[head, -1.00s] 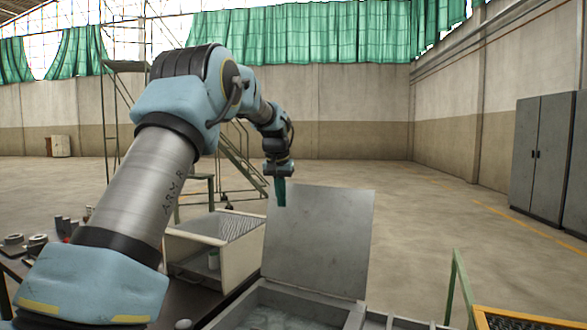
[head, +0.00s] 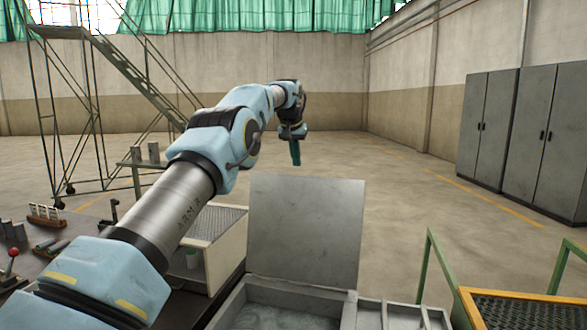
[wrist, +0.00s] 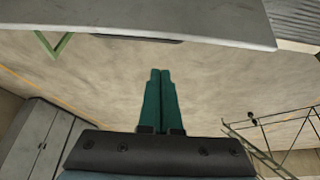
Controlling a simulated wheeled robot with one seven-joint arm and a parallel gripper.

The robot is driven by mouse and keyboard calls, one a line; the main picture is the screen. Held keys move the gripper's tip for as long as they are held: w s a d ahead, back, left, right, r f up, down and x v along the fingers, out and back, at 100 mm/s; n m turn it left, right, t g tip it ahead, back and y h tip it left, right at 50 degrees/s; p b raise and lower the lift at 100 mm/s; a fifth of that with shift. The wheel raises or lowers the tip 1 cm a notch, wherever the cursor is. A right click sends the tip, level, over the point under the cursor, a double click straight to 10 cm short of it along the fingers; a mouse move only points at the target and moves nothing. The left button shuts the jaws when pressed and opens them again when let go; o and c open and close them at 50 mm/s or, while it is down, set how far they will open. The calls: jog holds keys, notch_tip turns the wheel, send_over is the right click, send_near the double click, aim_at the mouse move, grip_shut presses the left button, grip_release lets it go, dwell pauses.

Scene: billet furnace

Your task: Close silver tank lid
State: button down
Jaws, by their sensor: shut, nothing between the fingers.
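The silver tank lid (head: 305,230) stands open, roughly upright, at the back edge of the grey tank (head: 285,306). The tank's opening shows in front of it at the bottom of the head view. My gripper (head: 296,160) points down, above and behind the lid's top edge. In the wrist view the two green fingers (wrist: 160,95) lie together, shut and empty. The lid's edge (wrist: 170,32) crosses the top of that view, apart from the fingertips.
A cream box with a ribbed top (head: 212,245) stands just left of the lid. A compartmented tray (head: 400,315) adjoins the tank at right, near a yellow-framed grating (head: 530,310) with green rails. Grey cabinets (head: 520,135) stand far right. Open floor lies behind the lid.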

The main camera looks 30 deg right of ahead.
jog(key=f, duration=0.1)
jog(key=s+a+f+p, duration=0.1)
jog(key=f, duration=0.1)
jog(key=shift+s+a+f, duration=0.1)
jog(key=shift+s+a, duration=0.1)
dwell(0.7)
dwell(0.4)
